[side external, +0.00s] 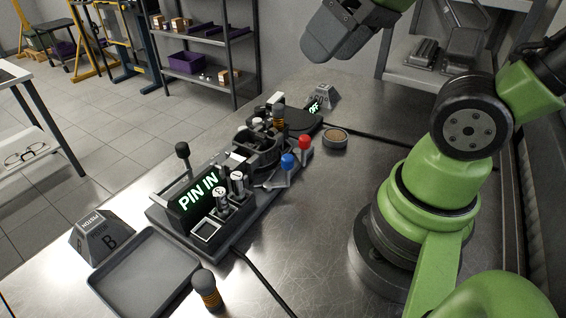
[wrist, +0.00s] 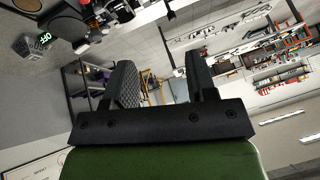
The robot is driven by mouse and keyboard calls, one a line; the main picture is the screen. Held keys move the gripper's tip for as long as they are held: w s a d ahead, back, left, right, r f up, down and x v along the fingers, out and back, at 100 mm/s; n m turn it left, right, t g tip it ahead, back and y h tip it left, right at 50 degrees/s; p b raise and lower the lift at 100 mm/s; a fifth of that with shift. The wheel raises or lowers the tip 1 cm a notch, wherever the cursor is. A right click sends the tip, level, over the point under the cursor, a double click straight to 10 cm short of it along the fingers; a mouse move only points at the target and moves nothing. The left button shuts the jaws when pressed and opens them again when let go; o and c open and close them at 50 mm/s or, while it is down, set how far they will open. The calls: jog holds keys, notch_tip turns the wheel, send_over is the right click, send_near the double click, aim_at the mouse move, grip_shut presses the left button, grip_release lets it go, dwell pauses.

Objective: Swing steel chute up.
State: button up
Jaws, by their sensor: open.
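My gripper (wrist: 159,64) is open and empty in the wrist view, its two dark fingers apart with the room behind them. In the side external view my grey wrist end is high at the top, well above the bench and apart from the fixture; the fingers are not clear there. The dark fixture (side external: 178,222) on the bench has a lit "PIN IN" display (side external: 198,190). A small grey metal piece (side external: 277,180) lies by the blue knob (side external: 288,161) and red knob (side external: 304,142); I cannot tell whether it is the steel chute.
An orange-and-black cylinder (side external: 207,291) stands by the tray. A round tin (side external: 335,138) and an "OFF" sign (side external: 314,105) are farther back. Bench right of the fixture is mostly clear.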

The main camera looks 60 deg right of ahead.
jog(key=w+d+f+n+g+h, duration=0.15)
jog(key=w+f+n+g, duration=0.35)
jog(key=n, duration=0.7)
jog(key=n+g, duration=0.1)
jog(key=n, duration=0.9)
send_near(288, 157)
notch_tip(288, 157, down, 10)
jog(key=shift+w+a+r, duration=0.1)
jog(key=shift+w+a, duration=0.05)
jog(key=c, duration=0.9)
